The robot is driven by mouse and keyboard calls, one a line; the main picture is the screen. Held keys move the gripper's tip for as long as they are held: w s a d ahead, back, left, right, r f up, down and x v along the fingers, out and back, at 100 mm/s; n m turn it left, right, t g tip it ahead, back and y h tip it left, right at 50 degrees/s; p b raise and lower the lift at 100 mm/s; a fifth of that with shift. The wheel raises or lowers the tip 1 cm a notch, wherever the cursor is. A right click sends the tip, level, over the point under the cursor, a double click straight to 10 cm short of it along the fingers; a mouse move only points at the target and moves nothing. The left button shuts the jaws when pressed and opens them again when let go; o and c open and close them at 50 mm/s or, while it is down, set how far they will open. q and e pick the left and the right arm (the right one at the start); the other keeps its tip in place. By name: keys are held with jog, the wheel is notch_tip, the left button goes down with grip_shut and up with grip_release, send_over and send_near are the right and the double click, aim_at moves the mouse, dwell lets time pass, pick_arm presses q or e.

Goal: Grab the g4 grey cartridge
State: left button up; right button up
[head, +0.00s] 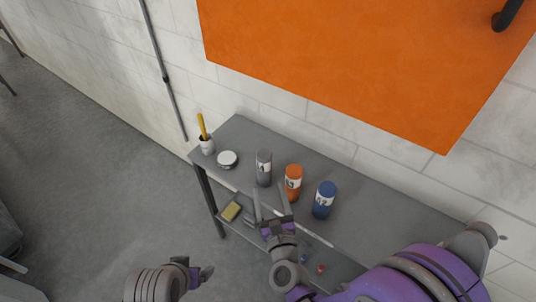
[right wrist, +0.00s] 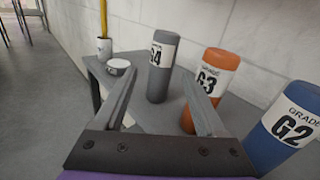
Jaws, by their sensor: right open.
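The grey G4 cartridge (head: 264,168) stands upright on the grey table, left of the orange cartridge. In the right wrist view the G4 cartridge (right wrist: 161,68) stands beyond and between my open fingers, with its G4 label showing. My right gripper (head: 270,196) is open and empty, in front of the cartridge and apart from it. It also shows in the right wrist view (right wrist: 158,98). My left gripper (head: 197,274) is at the bottom left, away from the table; its finger opening is unclear.
An orange G3 cartridge (head: 293,183) and a blue G2 cartridge (head: 324,200) stand to the right. A round white-lidded tin (head: 228,159) and a white cup (head: 207,145) with a yellow item stand left. A lower shelf holds a yellow sponge (head: 231,211). A wall is behind the table.

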aim_at(266, 167)
jog(key=shift+m, duration=0.5)
jog(key=w, duration=0.5)
jog(key=shift+w+a+r+p, duration=0.1)
jog(key=shift+a+p, duration=0.25)
jog(key=w, duration=0.5)
jog(key=shift+w+a+r+p, duration=0.15)
jog(key=shift+w+a+p, duration=0.15)
jog(key=shift+w+p, duration=0.1)
grip_shut()
